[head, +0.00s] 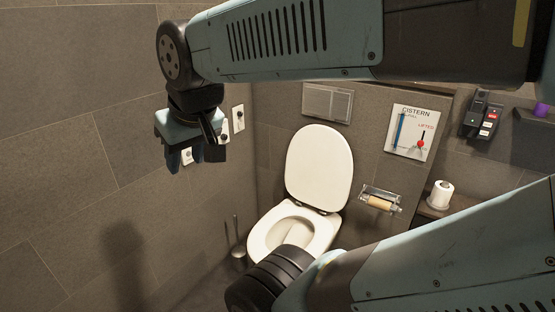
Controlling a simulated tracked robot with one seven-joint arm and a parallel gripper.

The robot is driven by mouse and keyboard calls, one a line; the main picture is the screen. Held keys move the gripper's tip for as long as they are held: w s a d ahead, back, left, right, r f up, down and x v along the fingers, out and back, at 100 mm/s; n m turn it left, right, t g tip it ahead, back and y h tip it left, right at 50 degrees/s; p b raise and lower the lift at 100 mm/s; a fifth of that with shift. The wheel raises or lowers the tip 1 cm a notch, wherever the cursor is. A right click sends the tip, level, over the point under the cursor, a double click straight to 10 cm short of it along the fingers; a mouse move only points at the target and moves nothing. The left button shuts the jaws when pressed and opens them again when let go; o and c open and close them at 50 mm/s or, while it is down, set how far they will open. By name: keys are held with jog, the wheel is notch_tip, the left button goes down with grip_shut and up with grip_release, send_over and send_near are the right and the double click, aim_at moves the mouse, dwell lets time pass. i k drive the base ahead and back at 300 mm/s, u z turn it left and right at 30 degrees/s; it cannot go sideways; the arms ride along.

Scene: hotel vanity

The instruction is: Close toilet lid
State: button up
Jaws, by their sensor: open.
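The white toilet lid (319,166) stands upright, raised against the wall behind the toilet. The white toilet seat and bowl (262,236) are below it, with the seat ring down and the bowl open. My own arm hides the front part of the bowl. My gripper (187,163) hangs at the upper left of the toilet in the head view, pointing down. It is open and empty, apart from the lid.
A flush plate (327,103) is on the wall above the lid. A paper holder (380,199) and a shelf with a toilet roll (440,194) are at right. A toilet brush (238,248) stands left of the bowl. The left wall is close to my gripper.

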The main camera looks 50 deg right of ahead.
aim_at(319, 165)
jog(key=z, duration=1.05)
jog(key=i, duration=0.95)
jog(key=z, duration=0.1)
